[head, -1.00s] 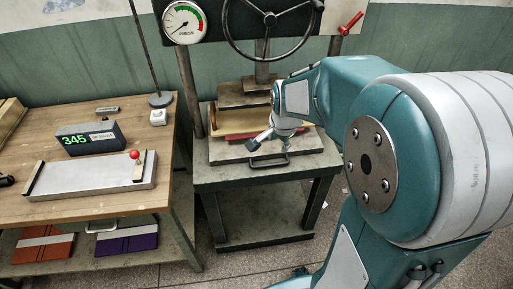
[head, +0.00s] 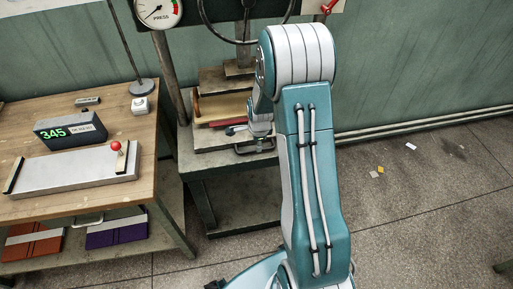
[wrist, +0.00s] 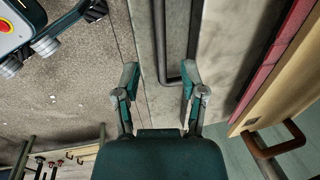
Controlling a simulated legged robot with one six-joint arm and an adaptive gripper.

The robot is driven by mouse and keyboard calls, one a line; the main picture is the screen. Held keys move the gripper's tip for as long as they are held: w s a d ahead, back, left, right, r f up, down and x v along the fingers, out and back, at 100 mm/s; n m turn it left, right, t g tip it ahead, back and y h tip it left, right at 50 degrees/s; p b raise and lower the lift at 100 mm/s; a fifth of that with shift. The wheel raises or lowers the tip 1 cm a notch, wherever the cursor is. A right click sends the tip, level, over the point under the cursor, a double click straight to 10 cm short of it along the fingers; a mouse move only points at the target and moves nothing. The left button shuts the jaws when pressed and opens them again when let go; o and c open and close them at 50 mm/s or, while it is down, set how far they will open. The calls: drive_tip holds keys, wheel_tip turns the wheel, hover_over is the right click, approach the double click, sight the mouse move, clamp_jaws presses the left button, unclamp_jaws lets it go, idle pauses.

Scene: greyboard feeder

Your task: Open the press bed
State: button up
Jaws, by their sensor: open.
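The press bed (head: 207,143) is a grey slab on the press stand, with a dark bar handle (head: 254,148) at its front edge. In the wrist view the handle (wrist: 162,45) reaches down between my fingers, beside the slab's grey face (wrist: 220,50). My gripper (wrist: 161,76) is open, with one finger on each side of the handle's lower end. The right fingertip is close to the handle; I cannot tell whether it touches. In the head view my forearm hides most of the gripper and the bed's right side.
A red book (head: 229,124) and wooden boards (head: 220,107) lie on the bed. The handwheel (head: 246,30) and gauge (head: 158,10) are above. A wooden bench (head: 150,155) with a display (head: 70,131) stands at left. The floor at right is mostly clear.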

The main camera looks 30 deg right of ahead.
drive_tip(key=f, duration=0.4)
drive_tip(key=shift+w+d, duration=0.35)
drive_tip(key=shift+w+a+f, duration=0.1)
drive_tip(key=shift+f, duration=0.2)
clamp_jaws()
